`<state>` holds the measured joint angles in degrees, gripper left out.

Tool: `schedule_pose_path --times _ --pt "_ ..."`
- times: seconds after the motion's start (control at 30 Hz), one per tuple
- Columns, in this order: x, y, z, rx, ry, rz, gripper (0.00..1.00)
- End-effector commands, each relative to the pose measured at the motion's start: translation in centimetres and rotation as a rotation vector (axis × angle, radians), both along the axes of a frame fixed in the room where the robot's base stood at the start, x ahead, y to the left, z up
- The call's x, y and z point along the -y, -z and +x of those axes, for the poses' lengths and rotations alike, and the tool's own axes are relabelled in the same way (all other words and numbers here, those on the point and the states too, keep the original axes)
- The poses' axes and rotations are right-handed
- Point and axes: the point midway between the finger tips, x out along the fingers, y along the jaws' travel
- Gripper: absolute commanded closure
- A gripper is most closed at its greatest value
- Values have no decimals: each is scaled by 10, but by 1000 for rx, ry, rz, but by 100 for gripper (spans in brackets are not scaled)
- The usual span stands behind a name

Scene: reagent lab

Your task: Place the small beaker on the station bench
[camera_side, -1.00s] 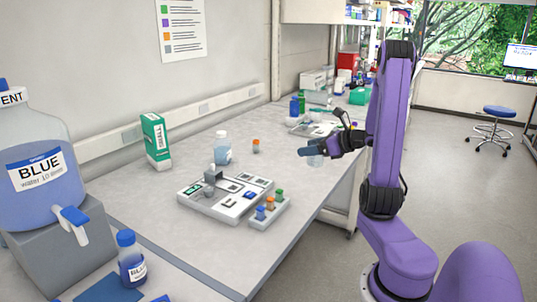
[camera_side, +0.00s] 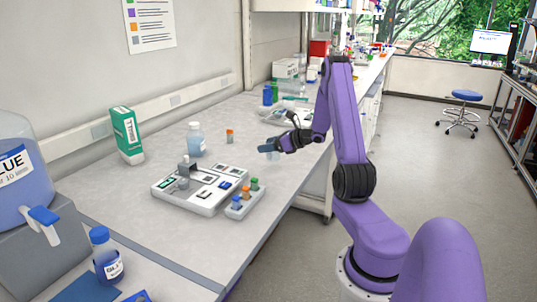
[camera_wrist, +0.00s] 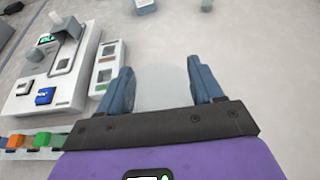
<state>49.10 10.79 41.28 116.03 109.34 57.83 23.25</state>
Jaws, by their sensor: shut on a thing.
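My gripper (camera_side: 270,148) is shut on a clear small beaker (camera_wrist: 160,88), a faint, see-through shape between the blue fingers in the wrist view. In the side view the beaker (camera_side: 273,156) barely shows below the fingers. It is held over the grey station bench (camera_side: 215,245), near its right edge. Whether its base touches the surface I cannot tell. The wrist view shows the gripper (camera_wrist: 163,85) over pale bare bench, right of the white station (camera_wrist: 85,70).
The white station (camera_side: 178,203) and a rack (camera_side: 243,208) of coloured-cap vials stand on the near bench. A clear bottle (camera_side: 196,140), an orange-capped vial (camera_side: 229,136) and a green-white box (camera_side: 127,135) stand behind.

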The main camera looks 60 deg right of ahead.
Motion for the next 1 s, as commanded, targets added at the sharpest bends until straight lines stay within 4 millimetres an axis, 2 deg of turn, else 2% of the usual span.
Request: schedule_pose_path --times 0.17,0.4,0.87,0.9,0.93,1.0 --pt "4 10 6 -1 -2 1 63" --pt "4 37 5 -1 0 2 63" --pt "4 42 6 0 -1 0 63" --pt "4 42 6 1 -1 -1 21" --pt "4 42 6 1 -1 -1 12" --pt "4 42 6 1 -1 -1 9"
